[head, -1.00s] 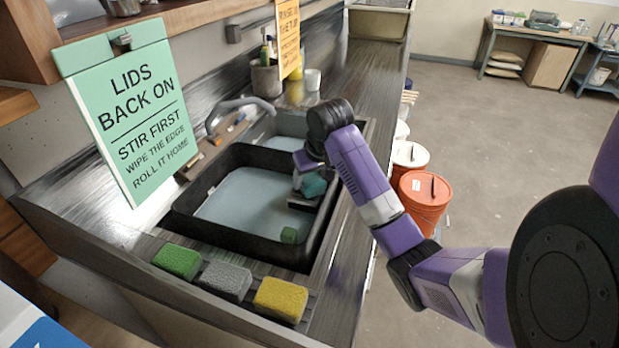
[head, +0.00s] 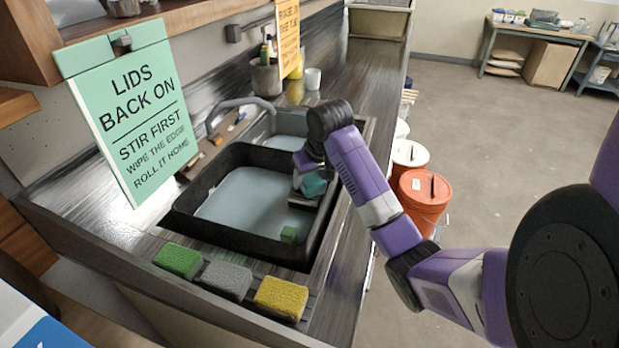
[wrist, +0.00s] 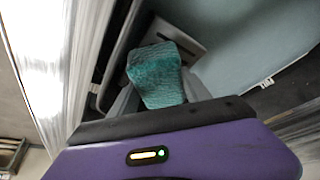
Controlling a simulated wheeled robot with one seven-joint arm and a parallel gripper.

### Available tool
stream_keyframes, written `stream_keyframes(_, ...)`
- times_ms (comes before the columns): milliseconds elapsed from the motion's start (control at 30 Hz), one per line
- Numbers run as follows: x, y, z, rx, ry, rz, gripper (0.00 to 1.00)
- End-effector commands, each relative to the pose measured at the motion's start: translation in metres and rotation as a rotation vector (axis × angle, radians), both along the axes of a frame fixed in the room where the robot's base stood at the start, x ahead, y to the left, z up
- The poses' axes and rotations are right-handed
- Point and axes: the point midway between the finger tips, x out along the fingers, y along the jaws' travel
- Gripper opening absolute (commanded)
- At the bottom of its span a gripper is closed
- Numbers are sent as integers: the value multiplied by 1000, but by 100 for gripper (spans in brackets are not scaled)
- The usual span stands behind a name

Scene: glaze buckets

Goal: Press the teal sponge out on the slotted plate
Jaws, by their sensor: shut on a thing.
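The teal sponge (head: 314,186) is at the right side of the black sink basin, held between the fingers of my gripper (head: 306,182). The wrist view shows the sponge (wrist: 157,75) between both grey fingertips of my gripper (wrist: 160,95). The slotted plate (head: 302,203) is a small dark ledge at the basin's right wall, just under the sponge. In the wrist view the grey plate (wrist: 188,42) shows beyond the sponge, which hides part of it. I cannot tell whether the sponge touches the plate.
Green (head: 178,261), grey (head: 226,280) and yellow (head: 281,298) sponges lie along the counter's front. A tap (head: 235,104) stands behind. A second basin (head: 284,143) lies beyond.

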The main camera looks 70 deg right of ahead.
Motion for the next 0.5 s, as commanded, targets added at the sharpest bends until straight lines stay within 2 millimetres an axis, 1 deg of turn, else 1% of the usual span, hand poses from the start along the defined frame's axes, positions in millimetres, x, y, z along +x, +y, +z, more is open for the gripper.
stream_keyframes(33, 0, 1, -3, 5, 4, 0, 23)
stream_keyframes(300, -1, 1, -2, 5, 4, 0, 23)
stream_keyframes(500, -1, 1, 8, 5, 4, 0, 23)
